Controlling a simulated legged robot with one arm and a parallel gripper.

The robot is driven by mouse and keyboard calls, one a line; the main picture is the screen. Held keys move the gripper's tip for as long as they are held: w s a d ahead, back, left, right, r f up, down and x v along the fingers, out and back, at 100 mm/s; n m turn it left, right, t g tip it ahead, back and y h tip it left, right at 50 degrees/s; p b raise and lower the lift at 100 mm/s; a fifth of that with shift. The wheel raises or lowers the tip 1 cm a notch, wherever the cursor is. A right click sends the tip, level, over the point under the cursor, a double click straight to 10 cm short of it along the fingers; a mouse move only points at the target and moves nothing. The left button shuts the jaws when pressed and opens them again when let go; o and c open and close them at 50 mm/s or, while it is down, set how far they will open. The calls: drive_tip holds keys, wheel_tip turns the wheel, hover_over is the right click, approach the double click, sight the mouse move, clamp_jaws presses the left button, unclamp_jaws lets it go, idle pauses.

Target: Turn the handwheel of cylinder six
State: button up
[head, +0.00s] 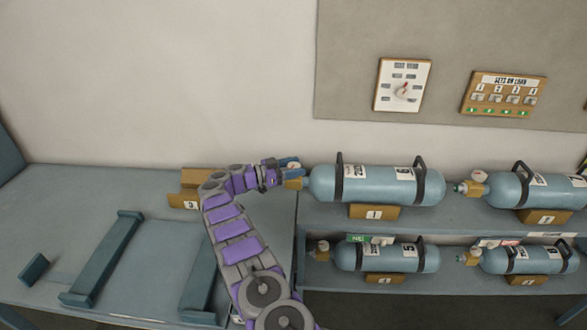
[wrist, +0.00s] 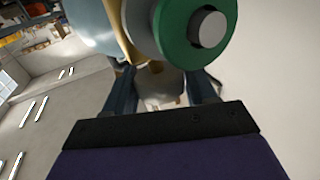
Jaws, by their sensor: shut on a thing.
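Cylinder six (head: 377,185) is a blue-grey cylinder with two dark carry straps and a "6" label. It lies on its side on the upper shelf, its brass valve (head: 293,183) pointing left. My gripper (head: 291,164) is at that valve end, its blue fingers around the pale handwheel. In the wrist view the fingers stand either side of the pale handwheel (wrist: 163,88), which is partly hidden by the gripper body. A green disc with a grey centre (wrist: 203,30) faces the wrist camera just beyond the fingers.
Another cylinder (head: 535,190) lies right on the upper shelf; two more (head: 387,257) (head: 525,259) lie on the lower shelf. A bench with rails (head: 103,258) stands left. A dial panel (head: 402,85) and an indicator panel (head: 504,94) hang on the wall.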

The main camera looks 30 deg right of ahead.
drive_tip(key=shift+w+r, duration=0.15)
drive_tip(key=o, duration=1)
drive_tip(key=shift+c, duration=0.2)
drive_tip(key=shift+a+f, duration=0.1)
drive_tip(key=shift+f, duration=0.1)
